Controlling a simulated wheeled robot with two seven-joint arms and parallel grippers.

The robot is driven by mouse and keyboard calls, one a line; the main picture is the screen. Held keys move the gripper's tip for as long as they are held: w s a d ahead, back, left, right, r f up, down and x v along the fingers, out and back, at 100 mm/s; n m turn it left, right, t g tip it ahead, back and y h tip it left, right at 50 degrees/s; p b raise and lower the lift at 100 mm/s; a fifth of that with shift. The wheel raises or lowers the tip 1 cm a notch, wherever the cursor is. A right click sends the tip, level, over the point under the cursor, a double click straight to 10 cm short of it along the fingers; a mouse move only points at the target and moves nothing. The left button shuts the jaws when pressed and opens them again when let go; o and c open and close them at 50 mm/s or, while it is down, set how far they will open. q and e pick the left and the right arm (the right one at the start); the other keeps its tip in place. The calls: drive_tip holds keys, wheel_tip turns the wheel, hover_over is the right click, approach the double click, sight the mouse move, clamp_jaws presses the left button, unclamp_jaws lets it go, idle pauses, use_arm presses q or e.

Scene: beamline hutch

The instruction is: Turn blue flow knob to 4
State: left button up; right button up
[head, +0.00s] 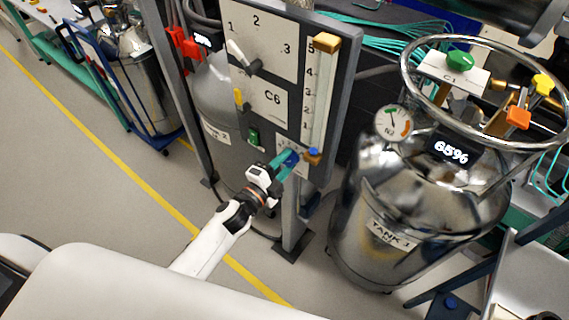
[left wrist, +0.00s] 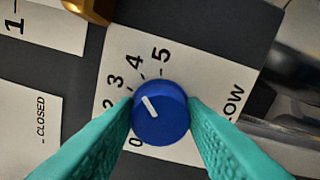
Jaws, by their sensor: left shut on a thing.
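The blue flow knob (left wrist: 160,118) sits on a white scale plate (left wrist: 190,65) on the panel. The plate has numbers up to 5 and a partly hidden word ending in "OW". The knob's white pointer line aims up and left, roughly between 3 and 4. My left gripper (left wrist: 162,122) is shut on the knob, with one teal finger on each side of it. In the head view the left gripper (head: 285,166) reaches the panel's lower part, where the knob (head: 291,158) shows small between the fingertips. My right gripper is not in view.
A steel tank (head: 400,215) with a ring and coloured valves stands close on the right.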

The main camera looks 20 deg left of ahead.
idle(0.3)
use_arm(q)
drive_tip(key=o, duration=1)
drive_tip(key=shift+s+a+f, duration=0.1)
drive_tip(key=shift+s, duration=0.2)
drive_tip(key=b+v, duration=0.3)
drive_tip(key=v, duration=0.8)
drive_tip(key=shift+s, duration=0.2)
